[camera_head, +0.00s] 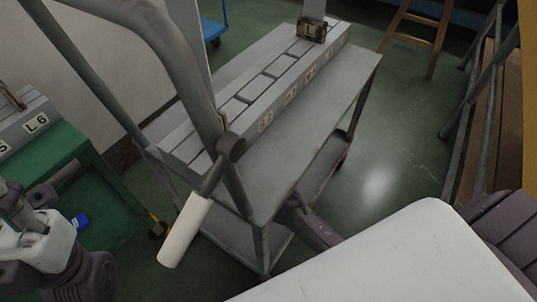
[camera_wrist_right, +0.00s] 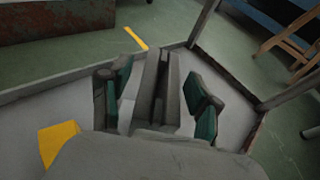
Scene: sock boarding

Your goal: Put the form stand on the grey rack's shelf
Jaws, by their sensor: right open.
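The grey rack (camera_head: 318,137) stands in the middle of the head view, with a flat top and a lower shelf. The lower shelf (camera_wrist_right: 235,113) fills much of the right wrist view. A grey upright piece with a slot, apparently the form stand (camera_wrist_right: 155,80), is on that shelf between the fingers of my right gripper (camera_wrist_right: 160,97). These fingers have green pads and are open, with visible gaps on both sides. In the head view my right arm reaches under the rack's top, which hides the gripper. My left gripper (camera_head: 18,215) is at the left edge, its fingers unclear.
A grey tube frame and white handle (camera_head: 184,231) stand in front. A green table (camera_head: 62,152) is at left.

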